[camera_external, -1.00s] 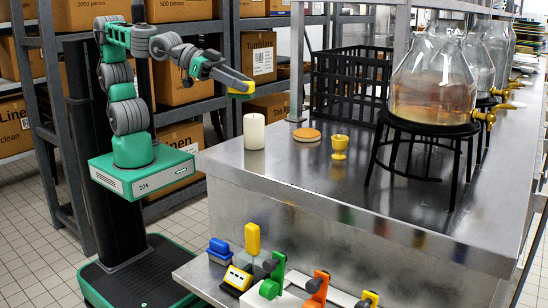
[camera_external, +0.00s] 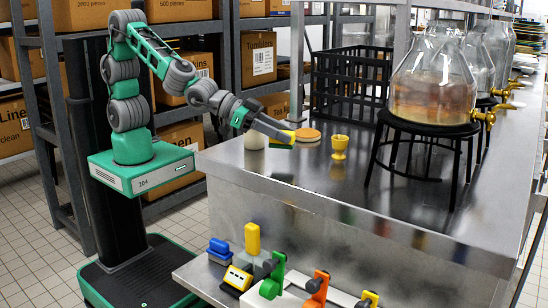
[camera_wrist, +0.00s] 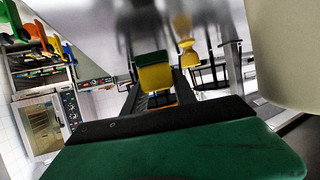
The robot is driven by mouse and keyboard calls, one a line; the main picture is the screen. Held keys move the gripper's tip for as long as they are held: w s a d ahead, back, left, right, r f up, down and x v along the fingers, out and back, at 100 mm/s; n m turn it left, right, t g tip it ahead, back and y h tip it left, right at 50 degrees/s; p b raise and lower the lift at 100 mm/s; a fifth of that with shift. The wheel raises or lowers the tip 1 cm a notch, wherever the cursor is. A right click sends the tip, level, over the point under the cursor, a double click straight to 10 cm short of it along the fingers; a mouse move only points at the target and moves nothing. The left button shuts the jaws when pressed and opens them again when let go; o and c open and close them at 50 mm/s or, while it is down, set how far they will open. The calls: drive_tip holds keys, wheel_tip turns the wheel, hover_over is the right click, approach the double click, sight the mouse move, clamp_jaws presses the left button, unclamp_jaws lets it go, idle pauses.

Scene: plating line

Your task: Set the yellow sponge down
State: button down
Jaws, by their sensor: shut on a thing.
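The yellow sponge (camera_external: 283,141), with a green layer, is held between the fingertips of my gripper (camera_external: 276,134). It is over the steel counter (camera_external: 270,172), near the candle and the round coaster. I cannot tell whether the sponge touches the counter. In the wrist view the sponge (camera_wrist: 155,78) shows yellow and green at the tips of the dark fingers of my gripper (camera_wrist: 152,90).
A white candle (camera_external: 254,160) stands close by, partly hidden by my gripper; it looms at right in the wrist view (camera_wrist: 285,50). A tan coaster (camera_external: 307,134) and yellow egg cup (camera_external: 339,147) are near. A black stand (camera_external: 410,128) holds a glass jar (camera_external: 432,85).

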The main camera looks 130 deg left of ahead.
sight(285, 147)
drive_tip(key=shift+w+f, duration=0.2)
drive_tip(key=shift+f, duration=0.05)
drive_tip(key=shift+w+a+f, duration=0.1)
drive_tip(key=shift+w+f, duration=0.05)
drive_tip(key=shift+f, duration=1.55)
drive_tip(key=shift+f, duration=0.1)
drive_tip(key=shift+f+b, duration=0.15)
drive_tip(key=shift+b, duration=0.15)
drive_tip(key=c, duration=1)
unclamp_jaws()
drive_tip(key=shift+r+p, duration=0.3)
drive_tip(key=v, duration=1.2)
drive_tip(key=shift+b, duration=0.3)
